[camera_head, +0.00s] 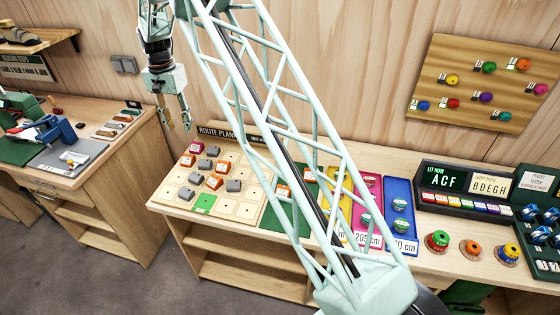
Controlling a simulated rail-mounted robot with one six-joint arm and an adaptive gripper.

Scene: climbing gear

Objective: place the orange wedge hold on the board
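The wooden route board (196,217), a grid of square cells, lies on the middle bench. Grey pieces (233,186), a magenta piece (197,147) and orange pieces (187,160) (215,181) sit on it, with one green cell (205,202) at the front. On the green mat (284,221) to its right are two more orange pieces (283,191) (309,174), partly behind my arm. Which one is a wedge is too small to tell. My gripper (177,121) hangs in the air left of the board. Its fingers are apart with nothing between them.
My lattice arm link crosses the middle and hides part of the mat and the yellow tray (345,205). Magenta (366,216) and blue (400,218) trays hold several pieces. A lettered display (443,180) stands right. The left desk (90,165) is separate, across a gap.

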